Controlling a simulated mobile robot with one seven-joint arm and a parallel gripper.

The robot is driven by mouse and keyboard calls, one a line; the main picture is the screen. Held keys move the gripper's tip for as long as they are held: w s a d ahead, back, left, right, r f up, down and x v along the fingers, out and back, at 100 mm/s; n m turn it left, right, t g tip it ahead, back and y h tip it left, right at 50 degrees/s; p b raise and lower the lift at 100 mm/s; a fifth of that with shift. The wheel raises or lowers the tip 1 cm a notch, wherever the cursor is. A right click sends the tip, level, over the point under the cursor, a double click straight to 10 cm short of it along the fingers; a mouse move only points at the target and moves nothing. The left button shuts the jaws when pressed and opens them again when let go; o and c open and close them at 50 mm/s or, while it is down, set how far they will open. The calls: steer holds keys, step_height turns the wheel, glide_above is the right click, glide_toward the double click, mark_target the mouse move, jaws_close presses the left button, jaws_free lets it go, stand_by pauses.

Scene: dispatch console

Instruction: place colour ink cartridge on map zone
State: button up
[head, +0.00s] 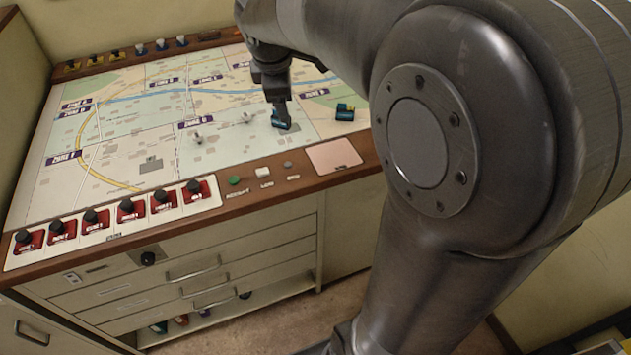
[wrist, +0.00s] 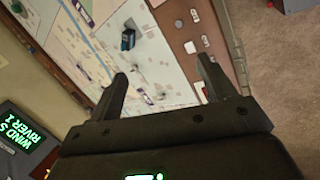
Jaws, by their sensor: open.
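A small dark teal cartridge with a yellow-green top (head: 345,112) stands on the right part of the map (head: 120,170) in the head view; its colours suggest the colour ink cartridge. Another small blue-teal block (head: 281,122) shows just below my gripper (head: 279,104). In the wrist view my gripper (wrist: 163,82) is open, with nothing held between its fingers. A dark teal block (wrist: 128,41) lies on the map beyond the fingertips; which of the two it is, I cannot tell. The map is divided into labelled zones.
Small white pieces (head: 247,118) stand on the map left of the gripper. Red switches (head: 128,209), a green button (head: 235,181) and a pink pad (head: 334,155) line the console's front edge. A lit screen (wrist: 22,140) is at lower left in the wrist view.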

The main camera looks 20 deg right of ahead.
steer(key=s+a+f+m+t+y, duration=0.1)
steer(key=s+a+f+m+y, duration=0.1)
steer(key=s+m, duration=1.2)
steer(key=s, duration=0.9)
steer(key=shift+s+a+f+t, duration=0.15)
steer(key=shift+s+t, duration=0.15)
steer(key=shift+s, duration=0.05)
